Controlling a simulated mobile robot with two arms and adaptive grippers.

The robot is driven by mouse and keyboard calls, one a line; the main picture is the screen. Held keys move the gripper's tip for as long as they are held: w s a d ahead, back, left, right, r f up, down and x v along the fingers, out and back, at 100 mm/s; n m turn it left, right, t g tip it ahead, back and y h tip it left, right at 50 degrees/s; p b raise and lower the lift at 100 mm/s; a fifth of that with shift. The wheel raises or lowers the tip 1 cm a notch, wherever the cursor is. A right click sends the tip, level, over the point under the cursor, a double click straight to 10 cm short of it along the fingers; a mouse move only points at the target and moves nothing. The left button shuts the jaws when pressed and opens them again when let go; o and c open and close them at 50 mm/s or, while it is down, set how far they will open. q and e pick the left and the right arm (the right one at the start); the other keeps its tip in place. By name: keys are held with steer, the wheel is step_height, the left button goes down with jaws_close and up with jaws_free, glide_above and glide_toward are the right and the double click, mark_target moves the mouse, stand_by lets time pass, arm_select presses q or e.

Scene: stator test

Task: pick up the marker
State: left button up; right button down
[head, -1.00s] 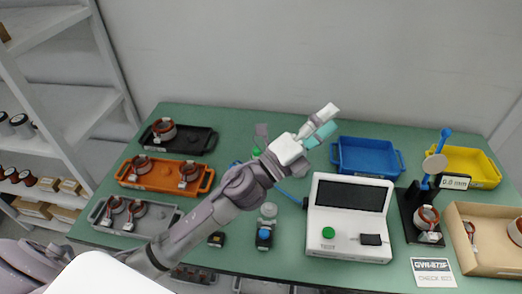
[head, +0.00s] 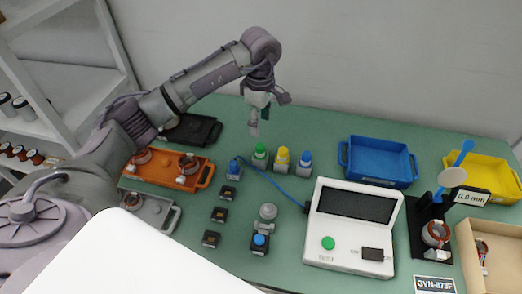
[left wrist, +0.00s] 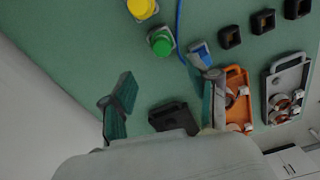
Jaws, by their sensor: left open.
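No pen-like marker can be told apart for sure. Several small bottle-like pieces stand near the back middle: blue-topped at left (head: 235,168), green (head: 260,156), yellow (head: 282,158) and blue (head: 304,163). My left gripper (head: 267,113) hangs above and behind them, fingers apart and empty, pointing down. In the left wrist view its fingers (left wrist: 165,103) frame bare green table and part of a black tray (left wrist: 174,118). The green piece (left wrist: 160,41), yellow piece (left wrist: 142,8) and a blue piece (left wrist: 200,54) lie beyond the fingers. My right gripper is out of view.
A black tray (head: 205,139), orange tray (head: 203,177) and grey tray (head: 168,221) line the left. A white tester (head: 330,245) stands in the middle, with a blue cable (head: 280,187) to its left. Blue (head: 378,180) and yellow (head: 490,190) bins are at right.

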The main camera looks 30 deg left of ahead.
mark_target(260, 145)
arm_select(q)
step_height(260, 145, down, 5)
steer(key=shift+p, duration=0.4)
steer(key=f+p, duration=0.1)
steer(key=f, duration=0.1)
steer(key=f+p, duration=0.1)
steer(key=f, duration=0.1)
steer(key=shift+s+d+f, duration=0.1)
steer(key=shift+s+f, duration=0.1)
steer(key=shift+f, duration=0.5)
jaws_close()
